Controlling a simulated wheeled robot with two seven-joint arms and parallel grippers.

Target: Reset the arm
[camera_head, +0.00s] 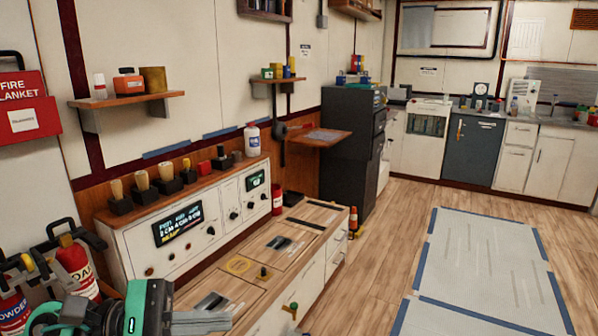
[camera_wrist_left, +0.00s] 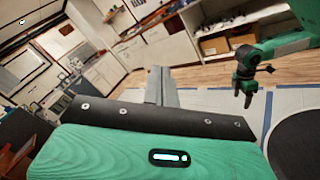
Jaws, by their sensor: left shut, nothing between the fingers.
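My left arm comes in at the bottom left of the head view. Its gripper (camera_head: 215,321) shows as grey fingers close together, low beside the front of the wooden counter. In the left wrist view the left gripper's grey fingers (camera_wrist_left: 161,85) are together and empty, pointing toward the white cabinets. My right gripper (camera_wrist_left: 246,84) hangs down at the right of the left wrist view, dark under a green arm link. The right arm is not in the head view.
A white control console (camera_head: 200,229) with lit displays, knobs and a row of handles stands behind the wooden counter (camera_head: 300,238). Red extinguishers (camera_head: 75,262) stand at the left. A dark cabinet (camera_head: 345,150) is beyond. The floor mat (camera_head: 485,262) at the right is clear.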

